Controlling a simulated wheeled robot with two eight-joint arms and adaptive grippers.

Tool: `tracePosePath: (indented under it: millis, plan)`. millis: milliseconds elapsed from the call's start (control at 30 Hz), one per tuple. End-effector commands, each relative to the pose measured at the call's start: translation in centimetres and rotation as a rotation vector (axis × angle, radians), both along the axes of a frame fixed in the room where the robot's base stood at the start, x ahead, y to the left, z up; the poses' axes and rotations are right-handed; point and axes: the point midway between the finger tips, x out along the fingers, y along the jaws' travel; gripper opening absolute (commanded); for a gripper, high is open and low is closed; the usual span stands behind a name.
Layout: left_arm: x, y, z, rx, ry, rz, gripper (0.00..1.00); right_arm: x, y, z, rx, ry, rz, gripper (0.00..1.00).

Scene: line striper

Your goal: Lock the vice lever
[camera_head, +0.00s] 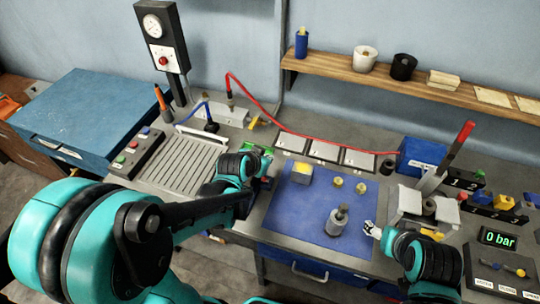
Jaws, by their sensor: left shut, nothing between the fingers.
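The vice (408,207) stands at the right of the bench, with pale jaw blocks and a grey body. Its lever (458,148) has a red grip and rises tilted up and to the right. My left gripper (264,186) is shut and empty at the left edge of the blue mat, far left of the lever; my own arm partly hides it. My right gripper (372,229) is low in front of the vice, apart from the lever. Its fingers are too small to tell whether they are open.
The blue mat (300,222) holds a grey metal part (337,220), a yellow-topped block (302,172) and small brass pieces. A blue box (420,158) stands behind the vice. A red hose (290,128) crosses the back. A pressure display (498,240) reads 0 bar.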

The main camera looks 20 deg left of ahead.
Motion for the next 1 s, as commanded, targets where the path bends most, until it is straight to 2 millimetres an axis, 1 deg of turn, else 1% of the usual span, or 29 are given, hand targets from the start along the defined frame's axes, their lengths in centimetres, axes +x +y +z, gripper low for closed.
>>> tracePosePath:
  millis: [33,100,200,333,500,1000]
  plan:
    - [-1.0,0.1,0.7,0.0,0.0,0.001,0.0,0.0,0.0,0.4,0.0,0.0,0.0,0.66]
    - [-2.1,0.3,1.3,0.0,0.001,0.001,0.0,0.0,0.0,0.7,0.0,0.0,0.0,0.66]
    - [-3.3,0.4,2.0,0.0,0.001,0.001,0.0,0.0,0.0,1.1,0.0,0.0,0.0,0.66]
    - [-4.2,0.5,2.5,0.0,0.001,0.0,0.0,0.0,0.0,1.3,0.0,0.0,0.0,0.66]
    - [-4.6,0.5,2.6,0.0,0.0,0.0,0.0,0.0,0.0,1.4,0.0,0.0,0.0,0.66]
    - [-4.6,0.5,2.5,-0.001,0.001,0.001,0.0,0.0,0.0,1.2,0.0,0.0,0.0,0.66]
